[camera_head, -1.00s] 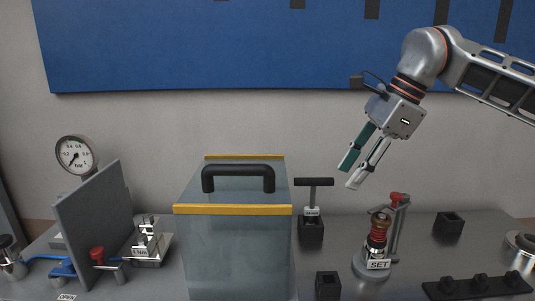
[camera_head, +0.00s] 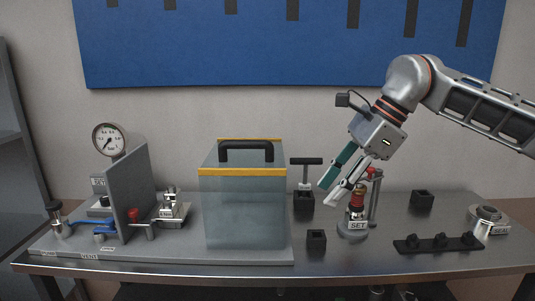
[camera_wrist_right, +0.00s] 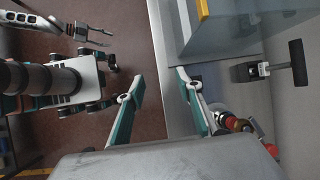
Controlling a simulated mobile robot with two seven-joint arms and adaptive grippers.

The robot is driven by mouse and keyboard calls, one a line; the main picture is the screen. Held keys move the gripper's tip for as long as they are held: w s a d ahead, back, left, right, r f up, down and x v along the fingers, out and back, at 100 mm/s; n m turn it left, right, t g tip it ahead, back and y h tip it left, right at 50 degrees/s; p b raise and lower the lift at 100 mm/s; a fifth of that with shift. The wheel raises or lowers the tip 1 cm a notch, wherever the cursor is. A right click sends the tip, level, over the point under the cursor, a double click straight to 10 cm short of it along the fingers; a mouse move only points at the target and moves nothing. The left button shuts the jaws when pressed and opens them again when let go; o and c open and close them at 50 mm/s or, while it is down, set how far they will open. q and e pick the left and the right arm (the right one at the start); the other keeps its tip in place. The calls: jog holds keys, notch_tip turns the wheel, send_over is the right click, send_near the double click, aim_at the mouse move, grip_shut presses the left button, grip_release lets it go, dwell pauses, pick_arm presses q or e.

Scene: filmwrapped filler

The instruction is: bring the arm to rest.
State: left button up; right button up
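My right arm reaches in from the right in the head view, with its right gripper (camera_head: 327,195) pointing down and left above the bench. Its two fingers are apart with nothing between them, and the right wrist view shows the same gap (camera_wrist_right: 159,77). In the head view the fingertips are left of the red-topped SET device (camera_head: 357,205) and close to the black T-handle (camera_head: 306,162); I cannot tell the exact distance. In the right wrist view my left gripper (camera_wrist_right: 108,36) shows small at the upper left, its fingers spread and empty.
A clear box (camera_head: 245,215) with yellow edges and a black handle stands mid-bench. A pressure gauge (camera_head: 109,140) and grey panel (camera_head: 134,197) stand left. Small black blocks (camera_head: 316,240), a black rack (camera_head: 438,243) and a round SEAL part (camera_head: 490,220) are right. The bench front (camera_head: 400,267) is bare.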

jog(key=s+a+f+m+y, duration=0.3)
jog(key=a+m+y, duration=0.15)
jog(key=a, duration=0.25)
jog(key=s+a+f+m+y+p, duration=0.1)
jog(key=s+a+f+m+y, duration=0.25)
jog(key=a+y, duration=0.3)
jog(key=s+a+f+m+y, duration=0.3)
jog(key=a+m+y, duration=0.15)
jog(key=a, duration=0.25)
jog(key=w+d+f+m+t+h+p, duration=0.1)
jog(key=d+f+m+t+h, duration=0.6)
jog(key=f+m, duration=0.5)
jog(key=w+d+f+m+t+h, duration=0.1)
jog(key=d+f+m+t+h, duration=0.55)
jog(key=m, duration=0.95)
pick_arm(q)
jog(key=shift+d+r, duration=0.2)
jog(key=shift+r, duration=0.5)
pick_arm(e)
jog(key=s+d+f+m+g+h, duration=0.2)
jog(key=s+d+f+m, duration=0.3)
jog(key=f, duration=0.7)
jog(key=s+d+f+m+g+h, duration=0.2)
jog(key=s+d+f+m, duration=0.3)
jog(key=s+d+f, duration=0.3)
jog(key=s+f+h, duration=0.1)
jog(key=s+f, duration=0.3)
jog(key=s, duration=0.1)
jog(key=shift+s+d, duration=0.35)
jog(key=shift+d, duration=0.05)
